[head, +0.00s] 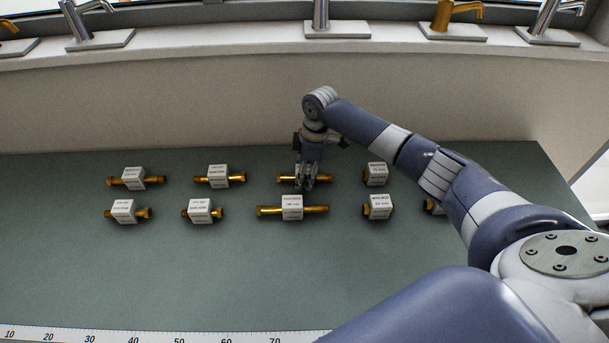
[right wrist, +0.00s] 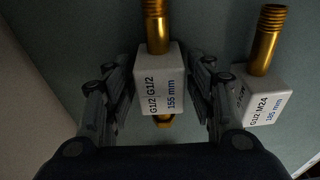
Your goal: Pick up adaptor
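Several adaptors, white labelled blocks with brass threaded ends, lie in two rows on the green-grey table. My right gripper (head: 306,186) points down over the middle adaptor of the back row (head: 325,178) and hides part of it. In the right wrist view, its fingers (right wrist: 165,66) stand open on either side of a white block marked G1/2 G1/2 155 mm (right wrist: 161,82), with a small gap on each side. A brass threaded end (right wrist: 158,25) sticks out of that block. My left gripper is not in view.
A longer adaptor (head: 292,207) lies just in front. Another block marked G1/2 M24 185 mm (right wrist: 262,95) is close beside the fingers in the right wrist view. More adaptors stand left (head: 219,176) and right (head: 378,206). The table front (head: 200,275) is clear up to a ruler (head: 110,334).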

